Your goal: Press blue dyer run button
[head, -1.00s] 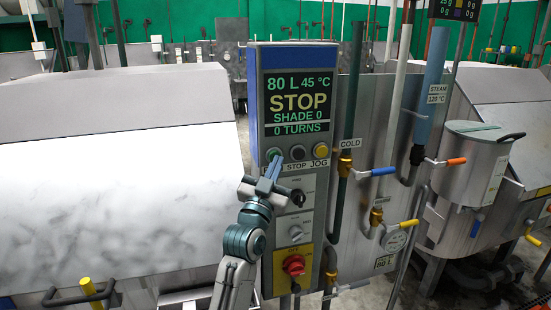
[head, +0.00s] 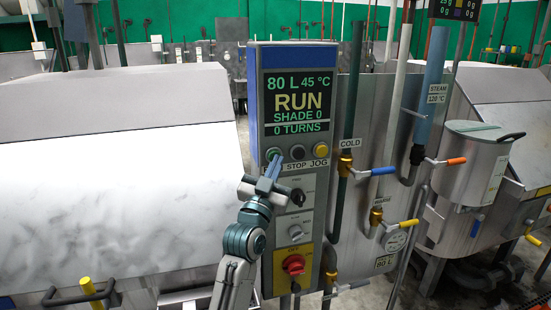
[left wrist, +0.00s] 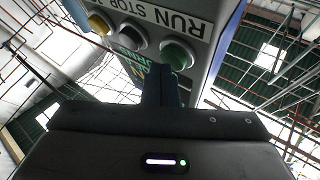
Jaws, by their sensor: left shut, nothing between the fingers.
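The blue-sided dyer control panel (head: 293,225) stands upright in the middle of the head view. Its screen (head: 297,103) reads 80 L, 45 °C, RUN, SHADE 0, 0 TURNS. The green run button (head: 274,154) is at the left of the button row; it also shows in the left wrist view (left wrist: 177,54). My left gripper (head: 273,168) is shut and empty, its tips just below the green button. In the left wrist view its fingers (left wrist: 160,85) point toward the button row. I cannot tell whether the tips touch the button. My right gripper is not in view.
A dark stop button (head: 298,152) and a yellow jog button (head: 320,151) sit close beside the green one. A red emergency knob (head: 294,265) is lower on the panel. Pipes with valve handles (head: 384,171) and a steel pot (head: 470,165) stand to the right.

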